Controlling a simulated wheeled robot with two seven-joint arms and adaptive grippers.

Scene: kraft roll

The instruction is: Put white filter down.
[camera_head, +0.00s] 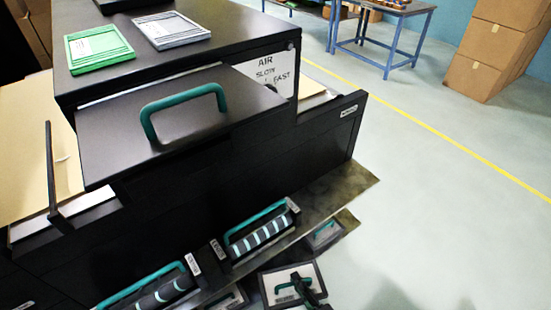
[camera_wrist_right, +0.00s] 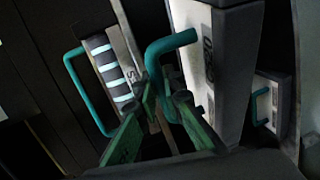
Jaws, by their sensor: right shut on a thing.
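The white filter (camera_head: 272,281) is a pale panel with a dark rim and a teal handle, low at the bottom of the head view. My right gripper (camera_head: 304,290) is at its handle. In the right wrist view the white filter (camera_wrist_right: 224,70) stands large and tilted beside the fingers. There the right gripper (camera_wrist_right: 163,100) is shut on its teal handle, and the fingers hide part of the handle. Whether the filter touches the shelf below cannot be told. My left gripper is in neither view.
Two striped rollers (camera_head: 262,236) with teal handles sit along the black machine (camera_head: 230,150). Another pale panel with a handle (camera_head: 325,234) lies on the lower shelf (camera_head: 340,190). Green (camera_head: 98,48) and grey (camera_head: 170,29) panels lie on top.

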